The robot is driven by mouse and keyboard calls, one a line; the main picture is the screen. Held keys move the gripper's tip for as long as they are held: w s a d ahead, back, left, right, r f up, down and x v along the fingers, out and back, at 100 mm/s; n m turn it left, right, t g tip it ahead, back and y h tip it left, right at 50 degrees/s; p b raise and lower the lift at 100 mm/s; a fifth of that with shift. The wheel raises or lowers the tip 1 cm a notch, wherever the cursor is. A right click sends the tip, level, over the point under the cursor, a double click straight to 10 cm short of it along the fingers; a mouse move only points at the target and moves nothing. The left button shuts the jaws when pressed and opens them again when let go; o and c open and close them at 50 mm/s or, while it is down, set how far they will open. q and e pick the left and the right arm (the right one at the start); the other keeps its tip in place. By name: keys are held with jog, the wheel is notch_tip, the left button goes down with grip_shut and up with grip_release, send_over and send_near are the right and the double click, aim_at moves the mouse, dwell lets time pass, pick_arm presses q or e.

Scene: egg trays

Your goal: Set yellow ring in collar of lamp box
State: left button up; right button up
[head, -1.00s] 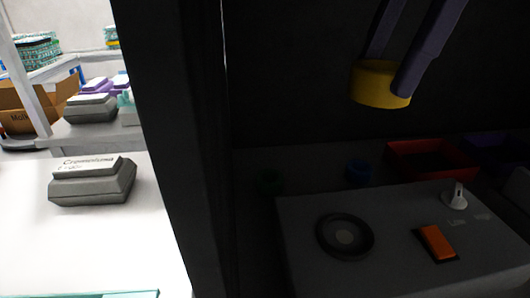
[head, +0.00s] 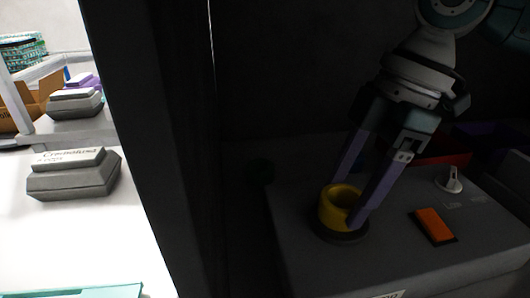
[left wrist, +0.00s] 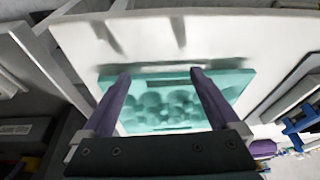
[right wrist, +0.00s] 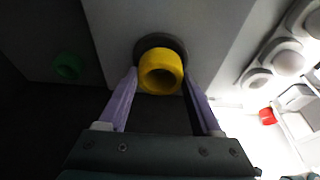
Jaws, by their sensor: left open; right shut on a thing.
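The yellow ring (head: 333,213) is at the dark round collar (head: 345,237) on top of the grey lamp box (head: 300,262). My right gripper (head: 345,205) is shut on the ring, with its purple fingers on either side. The right wrist view shows the ring (right wrist: 160,72) between the fingertips, with the collar (right wrist: 178,45) around and behind it. I cannot tell whether the ring is seated in the collar or just above it. My left gripper (left wrist: 164,78) is open and empty over a teal tray (left wrist: 170,127), away from the box.
An orange switch (head: 434,225) and a white knob (head: 448,180) stand on the box top, right of the collar. A red bin (head: 445,160) is behind. A dark post (head: 150,150) divides the box from a white table with a grey case (head: 75,175).

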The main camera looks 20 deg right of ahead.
pick_arm(q)
jog(key=shift+a+f, duration=0.1)
pick_arm(e)
jog(key=shift+f, duration=0.6)
jog(key=shift+f, duration=0.1)
jog(key=o, duration=1.3)
jog(key=shift+o, duration=0.2)
pick_arm(q)
jog(key=shift+r+p, duration=0.7)
pick_arm(e)
jog(key=v, duration=1.2)
